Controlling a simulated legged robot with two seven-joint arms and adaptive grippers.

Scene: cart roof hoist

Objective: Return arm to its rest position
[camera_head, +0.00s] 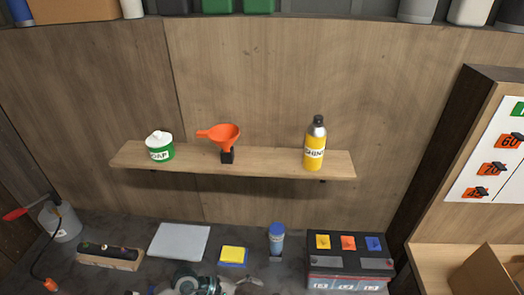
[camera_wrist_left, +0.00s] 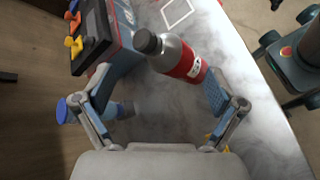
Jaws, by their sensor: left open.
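My left gripper (camera_wrist_left: 158,88) is open in the left wrist view, its two fingers spread wide. A red bottle (camera_wrist_left: 188,62) with a dark cap and a white label is ahead of and partly between the fingers. I cannot tell if the right finger touches it. No grip on it shows. In the head view, grey jointed parts at the bottom edge look like my left gripper (camera_head: 205,284), cut off by the frame. The red bottle does not show there. My right gripper is in neither view.
A black-topped battery (camera_head: 348,262) stands right on the bench, a blue-capped bottle (camera_head: 277,240) beside it.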

